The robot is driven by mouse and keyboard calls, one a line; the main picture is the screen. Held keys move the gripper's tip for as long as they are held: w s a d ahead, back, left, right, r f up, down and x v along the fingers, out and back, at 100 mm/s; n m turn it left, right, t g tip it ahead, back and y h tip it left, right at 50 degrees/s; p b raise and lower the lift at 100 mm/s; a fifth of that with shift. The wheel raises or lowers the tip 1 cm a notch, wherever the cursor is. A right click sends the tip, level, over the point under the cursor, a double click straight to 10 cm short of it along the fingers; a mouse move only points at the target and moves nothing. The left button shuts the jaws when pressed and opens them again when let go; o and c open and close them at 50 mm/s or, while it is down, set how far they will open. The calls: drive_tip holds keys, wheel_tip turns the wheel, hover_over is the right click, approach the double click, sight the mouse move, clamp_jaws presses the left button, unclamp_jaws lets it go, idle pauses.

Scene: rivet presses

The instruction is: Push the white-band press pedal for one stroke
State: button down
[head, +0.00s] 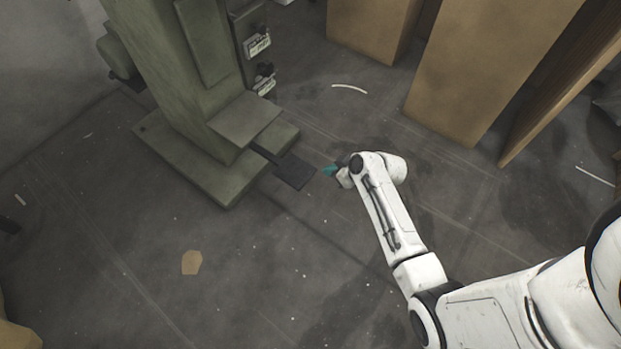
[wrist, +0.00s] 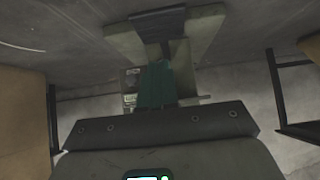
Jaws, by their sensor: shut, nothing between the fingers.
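The green press (head: 165,75) stands at the upper left of the head view. Its dark flat pedal (head: 295,171) sticks out low over the floor from the base. No white band shows on the visible part of this press. My gripper (head: 330,170), with teal fingers, is just right of the pedal's outer end, with a small gap in the picture. In the wrist view, the shut fingers (wrist: 160,66) point toward the dark pedal (wrist: 158,20) at the top. Nothing is held. I cannot tell the fingers' height against the pedal.
Tall brown panels or boxes (head: 480,65) stand at the upper right. A brown scrap (head: 191,262) and thin white strips (head: 349,88) lie on the grey floor. The floor left of my arm and in front of the press is mostly clear.

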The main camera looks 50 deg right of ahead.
drive_tip(key=b, duration=0.6)
hover_over(305, 177)
drive_tip(key=s, duration=0.3)
wheel_tip(305, 177, down, 8)
wheel_tip(305, 177, down, 2)
drive_tip(key=shift+f+b, duration=0.1)
drive_tip(key=shift+b, duration=0.6)
drive_tip(key=shift+f+b, duration=0.3)
drive_tip(key=shift+f, duration=0.15)
